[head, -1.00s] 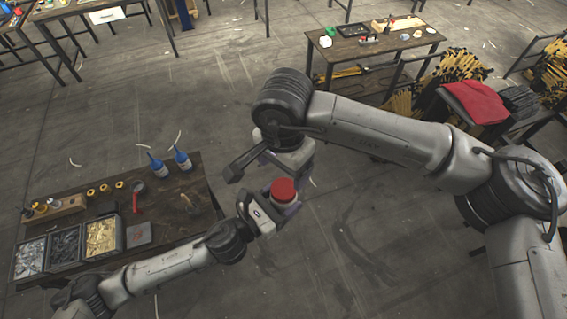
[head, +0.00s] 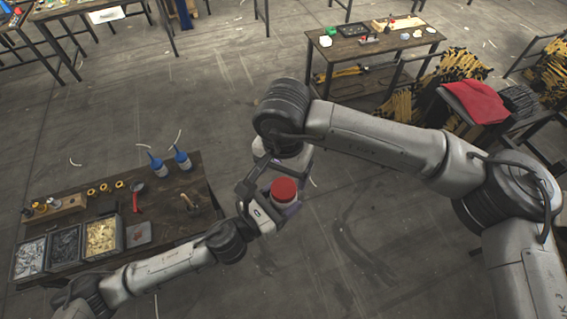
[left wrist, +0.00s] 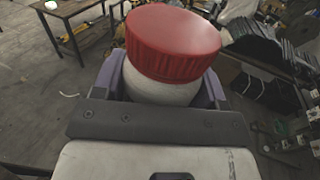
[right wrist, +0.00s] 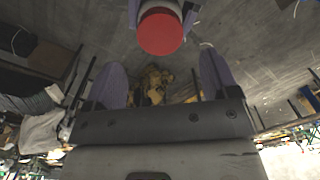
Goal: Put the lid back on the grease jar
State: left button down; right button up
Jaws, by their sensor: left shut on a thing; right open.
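The grease jar is a pale, whitish jar (left wrist: 160,91) with a red lid (left wrist: 172,42) on its top, seen close in the left wrist view. The lid looks slightly tilted there; I cannot tell whether it is fully seated. In the head view the red lid (head: 283,189) sits above my left gripper (head: 272,212), which is shut on the jar and holds it in the air. My right gripper (head: 258,180) is beside the jar. In the right wrist view its fingers (right wrist: 170,90) are spread and empty, and the red lid (right wrist: 160,32) shows beyond them, outside the fingers.
A dark workbench (head: 178,225) stands at the left with blue bottles (head: 170,163), yellow rings and parts bins (head: 101,236). Another table (head: 375,45) stands at the back right, and a red cloth (head: 475,101) lies at the right. Open floor surrounds my grippers.

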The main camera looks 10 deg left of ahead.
aim_at(284, 188)
jog(key=shift+f, duration=3.15)
jog(key=c, duration=0.9)
jog(key=shift+c, duration=0.2)
jog(key=o, duration=1.1)
jog(key=shift+r, duration=0.1)
notch_tip(284, 188, up, 12)
